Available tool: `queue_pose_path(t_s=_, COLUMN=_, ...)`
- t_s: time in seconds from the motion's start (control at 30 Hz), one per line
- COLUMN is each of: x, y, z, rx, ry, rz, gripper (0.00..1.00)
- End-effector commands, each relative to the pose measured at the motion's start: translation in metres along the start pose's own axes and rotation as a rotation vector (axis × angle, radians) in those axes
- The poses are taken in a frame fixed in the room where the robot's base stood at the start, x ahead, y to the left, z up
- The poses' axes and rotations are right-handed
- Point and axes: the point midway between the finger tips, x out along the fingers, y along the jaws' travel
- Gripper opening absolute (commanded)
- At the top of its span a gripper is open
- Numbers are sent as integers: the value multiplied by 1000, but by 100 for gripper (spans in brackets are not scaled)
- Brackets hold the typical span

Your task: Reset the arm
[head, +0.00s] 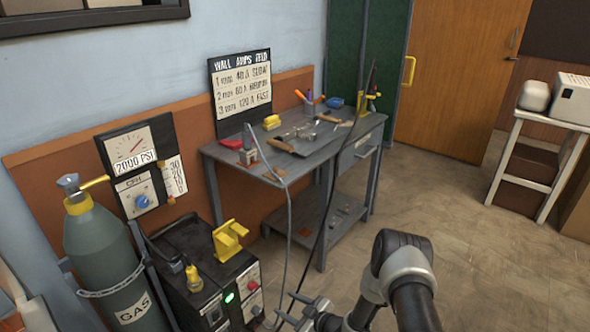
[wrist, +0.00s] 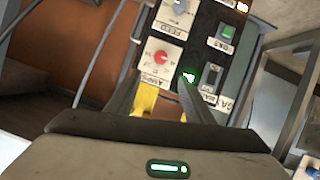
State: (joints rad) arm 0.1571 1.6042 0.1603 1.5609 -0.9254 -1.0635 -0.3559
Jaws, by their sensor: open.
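My gripper (head: 300,312) is at the bottom of the head view, in front of the black welding machine (head: 222,275). In the wrist view my gripper (wrist: 160,85) has its two fingers spread apart with nothing held between them. The machine's front panel (wrist: 195,60) lies beyond the fingertips, with a red knob, a grey knob, a green switch and a lit green light. Yellow parts show at the fingers in the wrist view. My arm reaches in from the bottom right of the head view. I cannot tell whether the fingers touch the panel.
A grey gas cylinder (head: 105,255) stands left of the machine. A grey workbench (head: 235,160) with tools is behind, and a cable hangs from it near my gripper. A white stand (head: 502,155) is at right. The floor (head: 490,270) at right is clear.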

Motion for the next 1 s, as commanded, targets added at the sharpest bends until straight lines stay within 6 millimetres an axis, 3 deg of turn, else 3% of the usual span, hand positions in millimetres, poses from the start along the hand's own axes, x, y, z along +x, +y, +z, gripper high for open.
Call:
queue_pose_path(t_s=0.13, x=-3, y=42, z=-28, rx=-29, ry=-63, rz=27, gripper=48)
queue_pose_path(t_s=0.27, x=-20, y=103, z=-74, rx=-55, ry=-183, rz=83, gripper=48)
queue_pose_path(t_s=0.4, x=-58, y=160, z=-132, rx=-50, ry=-321, rz=166, gripper=48)
queue_pose_path(t_s=0.6, x=-139, y=210, z=-216, rx=10, ry=-487, rz=305, gripper=48)
queue_pose_path(t_s=0.8, x=-238, y=215, z=-292, rx=133, ry=-608, rz=441, gripper=48)
queue_pose_path(t_s=1.0, x=-340, y=176, z=-347, rx=307, ry=-682, rz=546, gripper=48)
